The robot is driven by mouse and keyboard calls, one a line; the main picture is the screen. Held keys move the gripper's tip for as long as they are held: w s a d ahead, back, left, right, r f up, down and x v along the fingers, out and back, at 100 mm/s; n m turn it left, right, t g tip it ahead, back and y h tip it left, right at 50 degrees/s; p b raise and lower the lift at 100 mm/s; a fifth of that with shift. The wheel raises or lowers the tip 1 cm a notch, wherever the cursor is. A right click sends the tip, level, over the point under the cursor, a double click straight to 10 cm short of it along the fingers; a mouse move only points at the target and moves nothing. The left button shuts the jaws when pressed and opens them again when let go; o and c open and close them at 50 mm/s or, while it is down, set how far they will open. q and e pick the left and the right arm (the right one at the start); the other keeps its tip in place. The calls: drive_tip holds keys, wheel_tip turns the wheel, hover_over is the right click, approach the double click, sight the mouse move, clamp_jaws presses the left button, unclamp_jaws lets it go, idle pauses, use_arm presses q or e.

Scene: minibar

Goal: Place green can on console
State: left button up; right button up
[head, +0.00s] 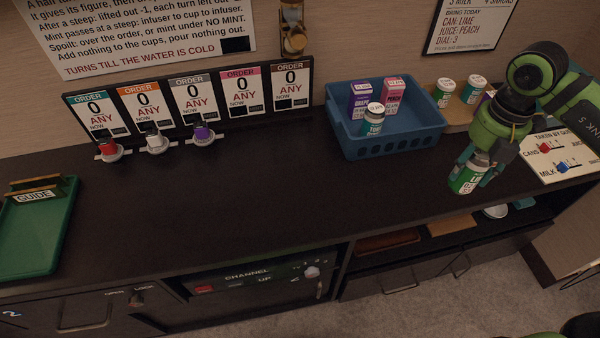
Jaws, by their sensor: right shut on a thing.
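My right gripper (484,166) comes in from the upper right and is shut on a green can (466,180) with a white label and pale top. The can is held tilted near the front edge of the dark console top (250,205), to the right of the blue basket. I cannot tell whether the can touches the surface.
A blue basket (388,142) holds two cartons and a teal can. More cans (445,92) stand on a wooden tray behind my arm. Order cards and a green tray (38,240) are at left. The console's middle is clear.

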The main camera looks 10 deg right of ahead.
drive_tip(key=shift+d+f+m, duration=0.1)
drive_tip(key=shift+d+m, duration=0.1)
drive_tip(key=shift+m, duration=0.4)
drive_tip(key=p, duration=0.3)
hover_over(397, 190)
wheel_tip(397, 190, down, 7)
wheel_tip(397, 190, down, 3)
drive_tip(key=shift+f+p, duration=0.15)
drive_tip(key=shift+p, duration=0.15)
drive_tip(key=shift+f, duration=0.4)
drive_tip(key=shift+f, duration=0.1)
drive_tip(key=o, duration=1.3)
